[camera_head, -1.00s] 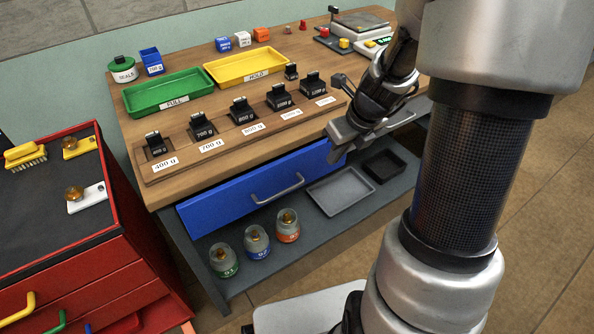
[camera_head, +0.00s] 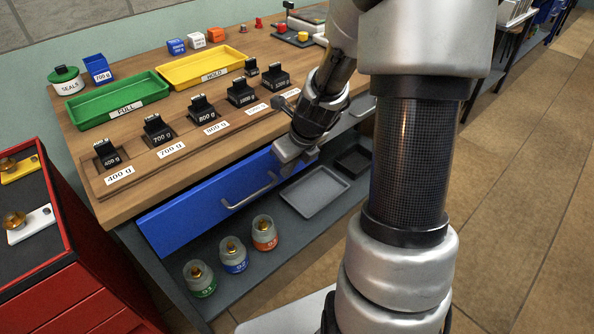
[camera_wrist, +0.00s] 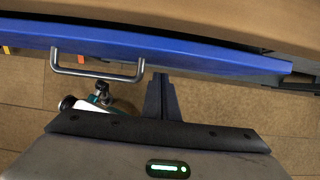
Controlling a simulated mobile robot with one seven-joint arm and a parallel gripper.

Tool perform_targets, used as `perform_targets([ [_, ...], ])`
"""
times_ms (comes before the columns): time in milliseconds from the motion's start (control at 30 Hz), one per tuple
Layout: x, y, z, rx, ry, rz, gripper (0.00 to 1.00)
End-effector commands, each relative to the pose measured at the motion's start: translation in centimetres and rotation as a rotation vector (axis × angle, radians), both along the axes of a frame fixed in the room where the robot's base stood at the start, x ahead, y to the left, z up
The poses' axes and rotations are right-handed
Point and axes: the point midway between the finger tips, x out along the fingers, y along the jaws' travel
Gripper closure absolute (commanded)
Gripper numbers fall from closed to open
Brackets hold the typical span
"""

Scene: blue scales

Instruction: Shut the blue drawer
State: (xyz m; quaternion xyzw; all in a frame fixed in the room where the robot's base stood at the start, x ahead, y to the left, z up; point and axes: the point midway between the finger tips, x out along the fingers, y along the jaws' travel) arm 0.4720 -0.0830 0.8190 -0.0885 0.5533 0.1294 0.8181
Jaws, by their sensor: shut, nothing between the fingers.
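The blue drawer (camera_head: 190,214) is under the front edge of the wooden bench, and its front appears to stand out a little from the bench. Its grey bar handle (camera_head: 250,193) faces me. My gripper (camera_head: 287,160) is at the right part of the drawer front, to the right of the handle. In the wrist view, the drawer (camera_wrist: 200,50) is a blue band along the bench edge, with the handle (camera_wrist: 98,73) at the left. My gripper (camera_wrist: 160,80) is shut and empty, its fingertips close to the blue front. I cannot tell whether they touch it.
The bench top (camera_head: 150,185) holds a green tray (camera_head: 110,112), a yellow tray (camera_head: 205,75) and a row of black weights. A lower shelf holds three jars and a grey tray (camera_head: 314,192). A red cabinet (camera_head: 70,285) stands at left. Floor is clear at right.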

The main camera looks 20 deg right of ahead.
Motion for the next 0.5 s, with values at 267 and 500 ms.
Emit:
perform_targets([
  [267, 1.33, 0.40, 0.01, 0.000, 0.001, 0.000, 1.00],
  [500, 1.32, 0.39, 0.03, -0.001, 0.001, -0.001, 1.00],
])
